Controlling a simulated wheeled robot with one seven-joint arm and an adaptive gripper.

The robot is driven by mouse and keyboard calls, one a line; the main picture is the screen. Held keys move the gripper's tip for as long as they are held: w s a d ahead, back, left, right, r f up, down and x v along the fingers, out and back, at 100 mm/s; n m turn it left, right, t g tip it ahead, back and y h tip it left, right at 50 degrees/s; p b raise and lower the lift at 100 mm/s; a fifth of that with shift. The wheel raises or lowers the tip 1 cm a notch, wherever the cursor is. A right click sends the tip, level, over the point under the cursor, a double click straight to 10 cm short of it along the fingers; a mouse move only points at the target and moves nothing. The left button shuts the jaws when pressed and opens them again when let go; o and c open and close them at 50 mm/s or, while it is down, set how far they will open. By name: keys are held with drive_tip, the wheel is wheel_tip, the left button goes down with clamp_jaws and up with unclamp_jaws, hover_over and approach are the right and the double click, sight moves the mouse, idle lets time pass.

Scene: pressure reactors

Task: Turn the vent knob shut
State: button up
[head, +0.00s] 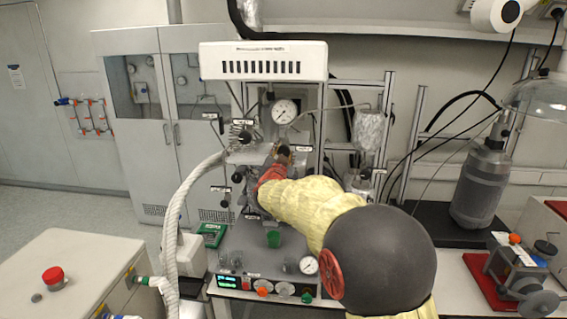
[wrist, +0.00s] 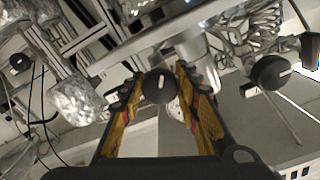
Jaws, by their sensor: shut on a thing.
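A round black knob (wrist: 159,86) with a white pointer line sits between the fingers of my gripper (wrist: 159,98) in the wrist view. The fingers are shut on it, one on each side. Its pointer line runs nearly straight up and down in that view. In the head view my gripper (head: 283,157) is at the reactor's upper front, below the pressure gauge (head: 285,111). My yellow-sleeved arm covers part of the reactor there. I cannot read the label of the held knob.
A foil-wrapped vessel (head: 369,130) hangs right of the reactor. A thick white hose (head: 178,215) runs down on the left.

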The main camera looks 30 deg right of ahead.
drive_tip(key=m+b, duration=0.4)
drive_tip(key=m, duration=0.1)
drive_tip(key=shift+f+m+b, duration=0.1)
drive_tip(key=shift+m+b, duration=0.2)
drive_tip(key=shift+b, duration=0.05)
drive_tip(key=m+b, duration=0.4)
drive_tip(key=m, duration=0.1)
drive_tip(key=shift+m, duration=0.3)
drive_tip(key=o, duration=1.1)
drive_tip(key=shift+r, duration=0.2)
drive_tip(key=shift+o, duration=0.3)
drive_tip(key=v, duration=0.8)
drive_tip(key=shift+w+a, duration=0.1)
drive_tip(key=shift+a, duration=0.05)
